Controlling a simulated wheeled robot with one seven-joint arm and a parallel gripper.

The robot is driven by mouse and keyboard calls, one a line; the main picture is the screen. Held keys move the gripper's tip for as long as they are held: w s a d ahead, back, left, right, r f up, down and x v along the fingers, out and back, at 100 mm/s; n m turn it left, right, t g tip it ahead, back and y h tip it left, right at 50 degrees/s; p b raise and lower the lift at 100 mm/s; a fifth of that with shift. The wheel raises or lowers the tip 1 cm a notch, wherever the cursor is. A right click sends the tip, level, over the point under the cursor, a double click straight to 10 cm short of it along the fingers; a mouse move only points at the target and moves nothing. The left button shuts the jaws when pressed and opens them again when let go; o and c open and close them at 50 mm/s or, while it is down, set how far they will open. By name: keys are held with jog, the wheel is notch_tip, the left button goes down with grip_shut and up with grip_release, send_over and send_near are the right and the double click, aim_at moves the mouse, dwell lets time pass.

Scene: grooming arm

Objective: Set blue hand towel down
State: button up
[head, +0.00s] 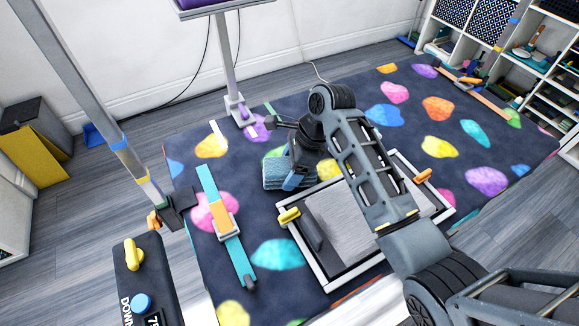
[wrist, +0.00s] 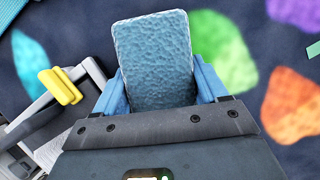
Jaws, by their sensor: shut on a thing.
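The blue hand towel (head: 280,173) is a folded, textured light-blue bundle. It is low over the dark patterned mat, just left of the framed grey platform; I cannot tell whether it touches the mat. My gripper (head: 293,181) reaches down to it, and one blue finger shows against its side. In the wrist view the towel (wrist: 153,55) sits between the two blue fingers of my gripper (wrist: 160,84), which is shut on it. The towel's near end is hidden behind the gripper body.
The grey platform (head: 345,216) has a raised frame and yellow and orange knobs, close beside the towel. A teal and orange bar (head: 218,212) lies to the left. A post base (head: 240,112) stands behind. Bare mat (head: 278,254) shows in front.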

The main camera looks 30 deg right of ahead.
jog(key=o, duration=0.9)
jog(key=shift+f, duration=0.1)
jog(key=shift+o, duration=0.2)
jog(key=v, duration=1)
jog(key=shift+d+r, duration=0.15)
jog(key=shift+r, duration=0.25)
jog(key=shift+s+d+r, duration=0.15)
jog(key=shift+d+r, duration=0.15)
jog(key=shift+r, duration=0.35)
jog(key=shift+s+d, duration=0.1)
